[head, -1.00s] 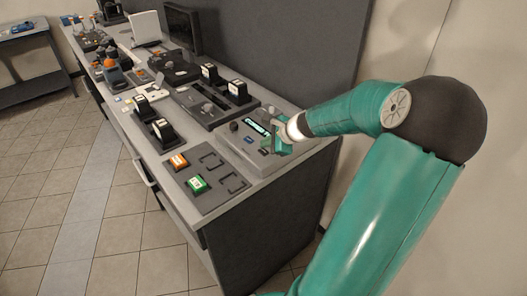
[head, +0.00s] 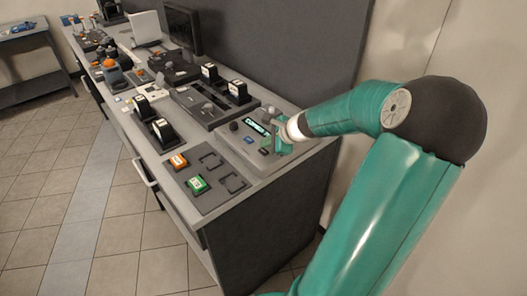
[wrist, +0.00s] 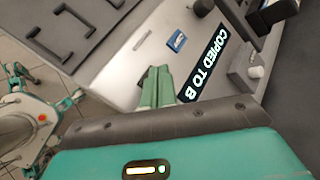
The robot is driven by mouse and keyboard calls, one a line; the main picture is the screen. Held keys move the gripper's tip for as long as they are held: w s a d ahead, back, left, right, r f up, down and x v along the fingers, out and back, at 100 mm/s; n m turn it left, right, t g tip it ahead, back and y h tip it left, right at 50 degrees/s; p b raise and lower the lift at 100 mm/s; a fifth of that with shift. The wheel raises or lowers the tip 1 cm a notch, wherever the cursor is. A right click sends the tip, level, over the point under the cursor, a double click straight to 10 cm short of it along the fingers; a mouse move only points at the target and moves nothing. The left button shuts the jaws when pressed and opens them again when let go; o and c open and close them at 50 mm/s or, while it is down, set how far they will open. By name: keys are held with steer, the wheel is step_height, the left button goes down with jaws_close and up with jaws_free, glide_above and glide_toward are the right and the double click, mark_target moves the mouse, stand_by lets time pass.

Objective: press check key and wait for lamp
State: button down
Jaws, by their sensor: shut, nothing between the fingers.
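The grey console unit (head: 237,150) sits at the near right end of the bench. Its lit display reads "COPIED TO B" in the wrist view (wrist: 207,64); it also shows in the head view (head: 256,127). A blue key (wrist: 177,41) with a white mark lies on the panel beside the display. My gripper (wrist: 157,72) is shut and empty, its teal fingertips low over the panel near the display's lower end. It also shows at the console in the head view (head: 283,146). Whether it touches a key is hidden. I cannot tell which key is the check key, nor identify its lamp.
A pad with an orange block (head: 178,161), a green block (head: 196,184) and empty outlined slots lies left of the console. Black-and-white blocks (head: 238,91) stand in a dark rack behind. A dark wall panel (head: 290,50) rises behind the bench.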

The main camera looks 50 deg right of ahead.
mark_target(267, 153)
steer(key=shift+f, duration=0.1)
stand_by(0.4)
steer(key=shift+f, duration=0.35)
steer(key=shift+f, duration=0.35)
stand_by(0.6)
steer(key=shift+r, duration=0.8)
steer(key=shift+r, duration=2.5)
